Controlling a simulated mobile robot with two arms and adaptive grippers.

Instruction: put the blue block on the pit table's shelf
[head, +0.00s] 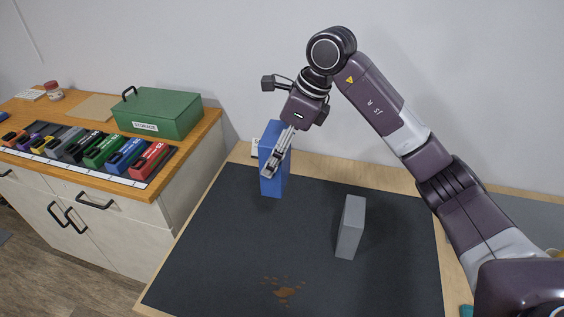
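The blue block (274,186) is tall and upright over the back left of the dark mat on the pit table (395,265). It seems to stand on the mat, but I cannot be sure that it touches. My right gripper (270,172) reaches down from above, and its fingers overlap the block's upper part. Seen from this side, the fingers do not show whether they are shut on the block or only beside it. The shelf cannot be made out in this view. My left gripper is not in view.
A grey block (351,228) stands upright on the mat, right of the blue block. Brown spots (283,292) mark the front of the mat. Left is a wooden-topped cabinet (190,158) with a green storage box (160,113) and a tray of coloured items. The mat's left front is clear.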

